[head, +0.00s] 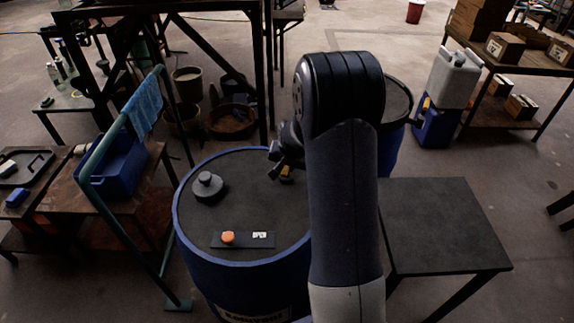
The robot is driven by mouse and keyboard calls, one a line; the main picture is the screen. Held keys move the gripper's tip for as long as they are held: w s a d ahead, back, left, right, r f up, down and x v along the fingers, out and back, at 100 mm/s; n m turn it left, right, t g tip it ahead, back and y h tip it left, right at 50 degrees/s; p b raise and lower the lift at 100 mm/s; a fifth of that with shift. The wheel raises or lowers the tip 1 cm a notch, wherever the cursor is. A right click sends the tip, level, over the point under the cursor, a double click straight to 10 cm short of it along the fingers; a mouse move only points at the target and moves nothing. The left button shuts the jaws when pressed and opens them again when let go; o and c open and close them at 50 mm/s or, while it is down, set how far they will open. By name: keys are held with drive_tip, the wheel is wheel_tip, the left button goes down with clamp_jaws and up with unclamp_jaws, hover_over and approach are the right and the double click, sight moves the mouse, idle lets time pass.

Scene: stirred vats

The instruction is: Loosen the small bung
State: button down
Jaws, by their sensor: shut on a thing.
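A blue vat (245,271) with a dark top stands in front of me. The small bung (287,176), of which a yellowish bit shows, is at the right side of the vat's top. My gripper (281,168) is shut on it, seen from behind. My arm hides most of the jaws and the right edge of the vat. I cannot tell whether the bung is seated or raised.
A larger black bung (208,186) stands at the vat's left. A plate with an orange knob (228,238) and an OPEN label (260,235) lies in front. A green rail (118,128) with a blue cloth is left; a dark table (440,225) is right.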

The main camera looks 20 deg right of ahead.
drive_tip(key=shift+d+f+b, duration=0.1)
drive_tip(key=shift+f+b, duration=0.05)
drive_tip(key=shift+b, duration=0.25)
drive_tip(key=shift+n+y+b, duration=0.3)
drive_tip(key=shift+n+b, duration=0.4)
drive_tip(key=shift+n+y+b, duration=0.3)
drive_tip(key=shift+n+b, duration=0.3)
drive_tip(key=c, duration=1.3)
unclamp_jaws()
drive_tip(key=v, duration=1.1)
